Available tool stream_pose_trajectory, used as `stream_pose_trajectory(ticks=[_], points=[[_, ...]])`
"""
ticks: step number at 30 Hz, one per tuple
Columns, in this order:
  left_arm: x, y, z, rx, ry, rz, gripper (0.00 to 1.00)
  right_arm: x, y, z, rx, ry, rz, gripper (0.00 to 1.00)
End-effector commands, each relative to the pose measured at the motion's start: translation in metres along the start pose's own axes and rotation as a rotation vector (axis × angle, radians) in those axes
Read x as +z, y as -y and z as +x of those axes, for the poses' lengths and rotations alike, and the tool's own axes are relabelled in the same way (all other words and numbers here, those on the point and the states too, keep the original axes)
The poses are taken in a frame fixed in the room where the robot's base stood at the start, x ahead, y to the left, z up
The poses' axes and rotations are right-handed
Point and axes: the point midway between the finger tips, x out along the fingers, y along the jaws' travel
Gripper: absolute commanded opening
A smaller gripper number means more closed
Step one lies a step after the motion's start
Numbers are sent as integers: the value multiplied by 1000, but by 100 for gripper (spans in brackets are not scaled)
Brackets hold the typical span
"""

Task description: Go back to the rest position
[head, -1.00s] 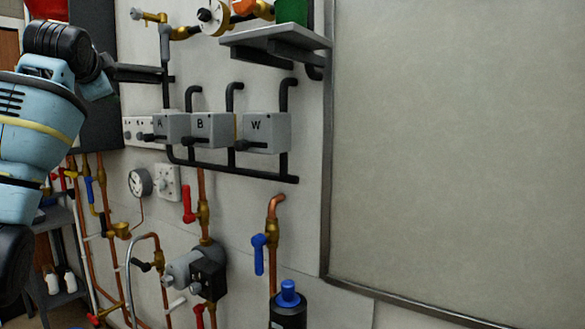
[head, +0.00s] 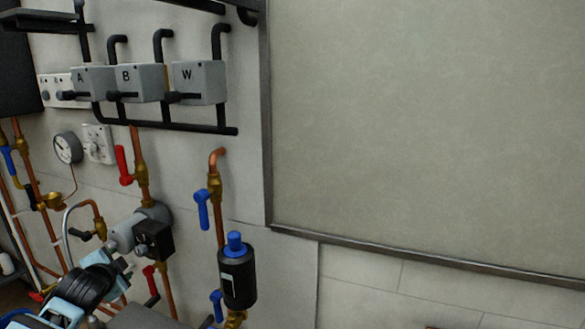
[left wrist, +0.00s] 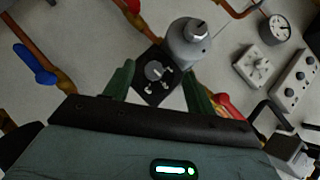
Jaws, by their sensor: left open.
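My left arm reaches in at the lower left of the head view, low in front of the pipework. In the left wrist view my left gripper (left wrist: 158,82) shows two green fingers spread apart with nothing held between them. Beyond the fingers is a grey pump with a black box (left wrist: 154,86); the same pump's black box (head: 154,240) shows in the head view, just above and right of my arm. I cannot tell the exact gap between the fingers and the pump. My right gripper is in neither view.
Switch boxes A, B and W (head: 200,83) hang on the wall, with a gauge (head: 68,148) below left. A red lever (head: 123,166), a blue lever (head: 202,210) and a black canister with a blue cap (head: 237,275) stand near my arm. The large framed panel (head: 420,130) is bare.

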Motion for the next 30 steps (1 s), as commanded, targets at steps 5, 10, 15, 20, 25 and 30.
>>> stream_pose_trajectory(ticks=[5, 10, 15, 20, 25, 30], points=[[44, -95, -16, 89, -13, -32, 56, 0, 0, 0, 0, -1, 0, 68], [83, -173, -46, 171, -27, -77, 56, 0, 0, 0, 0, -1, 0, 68], [120, -243, -89, 259, -34, -133, 56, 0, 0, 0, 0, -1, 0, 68], [152, -299, -140, 343, -35, -192, 56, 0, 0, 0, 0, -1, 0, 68], [176, -341, -192, 419, -32, -254, 56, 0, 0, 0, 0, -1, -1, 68], [191, -366, -232, 474, -25, -303, 56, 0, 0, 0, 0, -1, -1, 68]])
